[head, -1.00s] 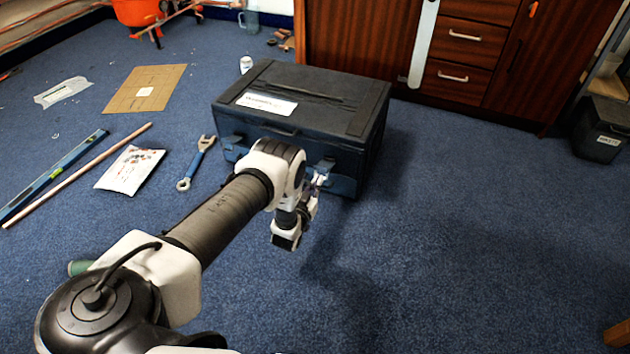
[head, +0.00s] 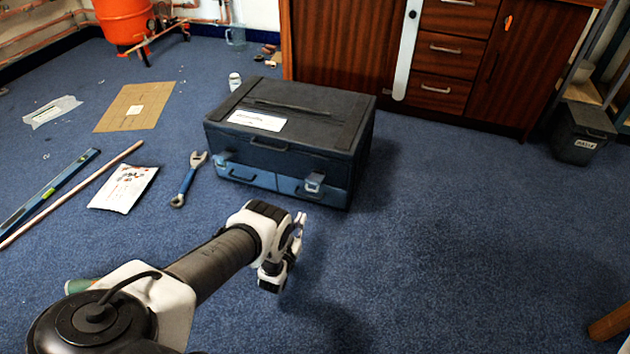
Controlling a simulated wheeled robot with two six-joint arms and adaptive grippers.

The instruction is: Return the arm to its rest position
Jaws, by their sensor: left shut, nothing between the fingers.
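My left arm (head: 212,262) reaches in from the lower left over the blue carpet. My left gripper (head: 300,226) is at its end, small and partly hidden by the wrist, with nothing held. It is shut and sits apart from the dark toolbox (head: 330,112), in front of its near side. The toolbox stands closed on the carpet, with a white label on its lid and blue drawers (head: 245,176) along its lower front. My right gripper is not in view.
A blue-handled wrench (head: 188,180), a white packet (head: 124,188), a wooden rod (head: 75,192) and a blue level (head: 48,187) lie on the left. A wooden cabinet (head: 345,45) stands behind. A dark bin (head: 583,133) is at right.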

